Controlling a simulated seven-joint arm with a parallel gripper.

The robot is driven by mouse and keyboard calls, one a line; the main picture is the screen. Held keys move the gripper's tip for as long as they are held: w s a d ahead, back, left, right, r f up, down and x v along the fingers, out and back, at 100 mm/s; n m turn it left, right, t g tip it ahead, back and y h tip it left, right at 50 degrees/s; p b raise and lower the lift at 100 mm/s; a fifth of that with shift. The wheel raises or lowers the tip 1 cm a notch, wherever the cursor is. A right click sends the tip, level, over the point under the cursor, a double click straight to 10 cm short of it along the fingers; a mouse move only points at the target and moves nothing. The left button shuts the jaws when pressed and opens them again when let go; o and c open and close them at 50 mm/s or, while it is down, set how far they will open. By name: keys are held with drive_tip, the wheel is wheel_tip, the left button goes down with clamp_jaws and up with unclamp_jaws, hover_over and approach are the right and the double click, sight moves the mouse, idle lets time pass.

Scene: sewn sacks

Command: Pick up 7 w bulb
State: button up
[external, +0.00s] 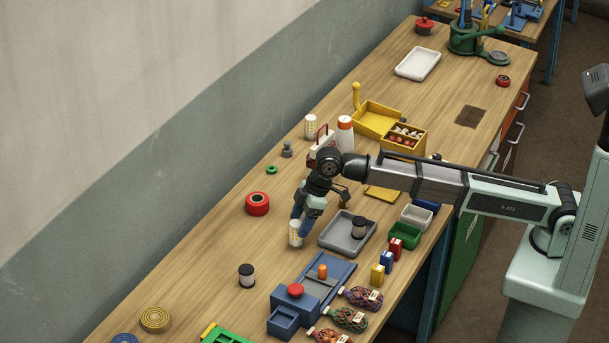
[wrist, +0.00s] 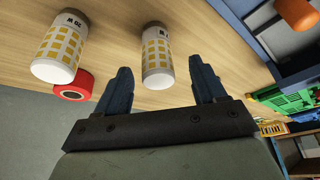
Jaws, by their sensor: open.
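A white carton with yellow squares (wrist: 158,58) stands between the two blue fingers of my gripper (wrist: 160,68) in the wrist view, with bare space on both sides. Its marking is too small to read. In the external view the same carton (external: 295,234) stands on the bench right below my gripper (external: 302,222). My gripper is open and holds nothing. A second, similar carton (wrist: 61,46) lies to the left in the wrist view and seems marked 20 W. It also shows further back on the bench in the external view (external: 310,126).
A blue fixture with a red knob (external: 295,290) stands in front. Bare wood surrounds the near carton on the left.

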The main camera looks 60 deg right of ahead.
sight(294, 234)
drive_tip(key=shift+x, duration=2.65)
drive_tip(key=shift+w+d, duration=0.1)
drive_tip(key=shift+w, duration=0.05)
drive_tip(key=c, duration=1.1)
